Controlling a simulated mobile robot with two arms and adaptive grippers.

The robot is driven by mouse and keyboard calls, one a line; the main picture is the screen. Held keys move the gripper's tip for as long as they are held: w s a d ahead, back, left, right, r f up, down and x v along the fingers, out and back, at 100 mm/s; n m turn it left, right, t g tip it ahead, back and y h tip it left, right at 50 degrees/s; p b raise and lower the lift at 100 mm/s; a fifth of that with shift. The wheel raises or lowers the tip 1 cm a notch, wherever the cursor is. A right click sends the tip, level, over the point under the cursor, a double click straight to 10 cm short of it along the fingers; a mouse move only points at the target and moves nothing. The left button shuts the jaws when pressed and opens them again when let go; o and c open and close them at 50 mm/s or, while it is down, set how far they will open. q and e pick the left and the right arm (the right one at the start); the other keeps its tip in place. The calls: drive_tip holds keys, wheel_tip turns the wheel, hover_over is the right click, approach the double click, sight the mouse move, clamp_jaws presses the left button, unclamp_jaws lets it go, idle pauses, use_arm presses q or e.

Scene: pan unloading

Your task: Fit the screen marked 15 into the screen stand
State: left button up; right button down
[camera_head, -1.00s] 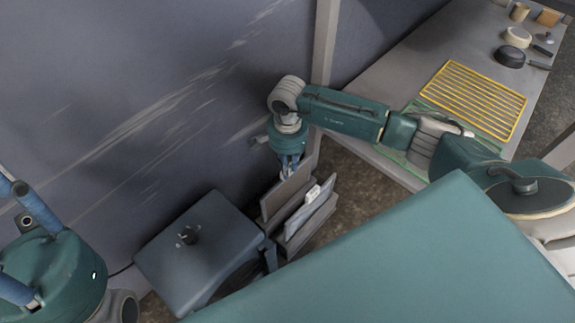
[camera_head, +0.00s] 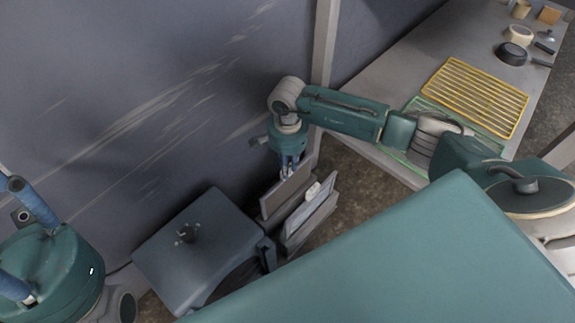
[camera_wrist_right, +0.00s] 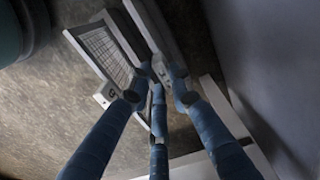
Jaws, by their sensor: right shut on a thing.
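My right gripper (camera_head: 289,170) points down by the wall and is shut on the top edge of a flat grey screen (camera_head: 287,194), which stands upright and slightly tilted. In the right wrist view the blue fingers (camera_wrist_right: 158,82) close around this panel's edge (camera_wrist_right: 153,28). No number is legible on it. Right beside it, a second framed screen (camera_head: 310,213) leans in what looks like the low grey stand (camera_head: 291,247); its mesh face (camera_wrist_right: 103,48) shows in the wrist view. How the held screen's lower edge sits is hidden. My left gripper (camera_head: 36,208) is partly cut off at the left edge.
A dark grey box-like unit (camera_head: 197,250) with a knob stands left of the screens. The wall (camera_head: 130,120) is close behind. A bench (camera_head: 400,80) at right holds a yellow rack (camera_head: 475,95), a tape roll (camera_head: 519,34) and a black pan (camera_head: 511,54). Brown floor shows between.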

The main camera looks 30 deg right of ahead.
drive_tip(key=shift+f, duration=0.2)
drive_tip(key=c, duration=1.5)
unclamp_jaws()
drive_tip(key=shift+r, duration=0.15)
wheel_tip(320, 180, up, 12)
drive_tip(key=shift+f, duration=0.1)
